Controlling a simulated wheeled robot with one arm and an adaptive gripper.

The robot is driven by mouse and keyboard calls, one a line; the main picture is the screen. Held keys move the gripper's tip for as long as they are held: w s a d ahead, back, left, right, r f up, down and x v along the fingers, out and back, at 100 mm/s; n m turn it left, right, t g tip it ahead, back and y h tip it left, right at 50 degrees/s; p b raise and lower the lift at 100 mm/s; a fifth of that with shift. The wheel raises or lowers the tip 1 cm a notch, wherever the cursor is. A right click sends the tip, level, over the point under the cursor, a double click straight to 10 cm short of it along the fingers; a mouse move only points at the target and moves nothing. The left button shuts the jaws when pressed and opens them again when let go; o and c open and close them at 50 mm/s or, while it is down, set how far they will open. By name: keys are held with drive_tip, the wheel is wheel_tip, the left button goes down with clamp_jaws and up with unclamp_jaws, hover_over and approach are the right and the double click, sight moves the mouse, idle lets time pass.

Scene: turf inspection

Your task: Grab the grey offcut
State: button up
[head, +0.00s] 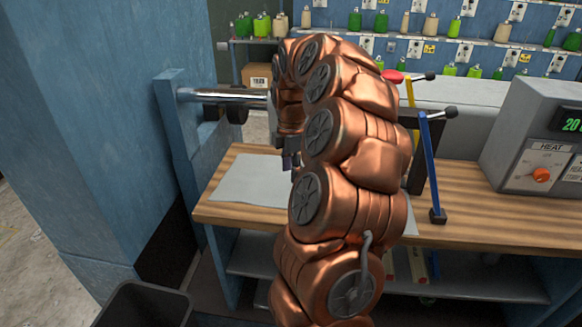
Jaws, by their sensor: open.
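A flat light-grey sheet (245,183) lies on the left end of the wooden bench top (480,215). It runs behind my copper-coloured arm, and a small part shows again on the arm's right side. No separate smaller grey piece shows, and I cannot tell whether this sheet is the offcut. My gripper (290,162) points down above the sheet, mostly hidden by my arm. Only its dark lower end shows. It is open, and I see nothing held in it. I cannot tell how far its tips are from the sheet.
A metal rod (222,95) sticks out from a blue upright (178,140) close to my arm. Clamps with a yellow bar (411,95) and a blue bar (430,165) stand to the right. A heat control box (535,140) sits at the right. A dark bin (145,304) stands at lower left.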

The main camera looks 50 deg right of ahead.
drive_tip(key=o, duration=0.6)
drive_tip(key=m+p, duration=0.6)
drive_tip(key=m, duration=1.3)
approach(287, 206)
drive_tip(key=shift+f, duration=3.5)
drive_tip(key=shift+f+b, duration=0.25)
drive_tip(key=shift+b, duration=0.15)
